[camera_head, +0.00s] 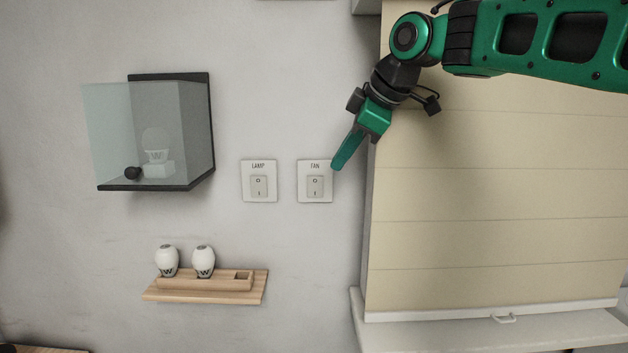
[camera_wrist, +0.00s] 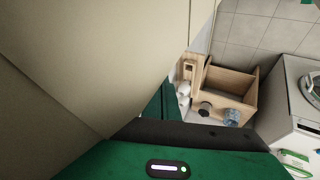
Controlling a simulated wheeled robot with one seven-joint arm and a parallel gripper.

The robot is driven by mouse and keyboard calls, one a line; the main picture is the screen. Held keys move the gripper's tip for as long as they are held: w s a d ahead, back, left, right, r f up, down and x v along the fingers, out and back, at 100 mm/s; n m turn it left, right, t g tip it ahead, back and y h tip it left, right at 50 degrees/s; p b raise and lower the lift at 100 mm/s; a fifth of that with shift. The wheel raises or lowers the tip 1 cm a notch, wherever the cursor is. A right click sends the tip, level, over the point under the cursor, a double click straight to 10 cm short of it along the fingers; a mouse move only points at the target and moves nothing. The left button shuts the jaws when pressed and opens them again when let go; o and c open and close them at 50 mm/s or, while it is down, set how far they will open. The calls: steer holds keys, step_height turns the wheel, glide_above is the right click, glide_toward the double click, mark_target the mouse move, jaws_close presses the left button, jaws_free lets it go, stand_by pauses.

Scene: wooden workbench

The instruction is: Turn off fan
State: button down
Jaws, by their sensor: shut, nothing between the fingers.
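The fan switch (camera_head: 315,187) is a white wall plate labelled FAN with a rocker marked O above and I below. The lamp switch (camera_head: 259,182), a like plate labelled LAMP, is to its left. My gripper (camera_head: 338,165) is green and shut, with nothing in it. In the head view its fingertips are at the right edge of the fan plate, up and right of the rocker. I cannot tell whether they touch the plate. In the wrist view the gripper fingers (camera_wrist: 168,100) show partly, and neither switch is visible. The fan itself is not in view.
A cream blind (camera_head: 500,190) hangs right of the switches, behind my arm, above a white sill (camera_head: 480,335). A glass case (camera_head: 140,130) is on the wall at left. A wooden shelf (camera_head: 205,292) with two white bulbs (camera_head: 185,261) is below. Wall around the switches is clear.

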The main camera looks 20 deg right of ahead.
steer(key=shift+w+a+r, duration=0.15)
steer(key=shift+a+r, duration=0.1)
steer(key=shift+r, duration=0.15)
steer(key=shift+f, duration=0.1)
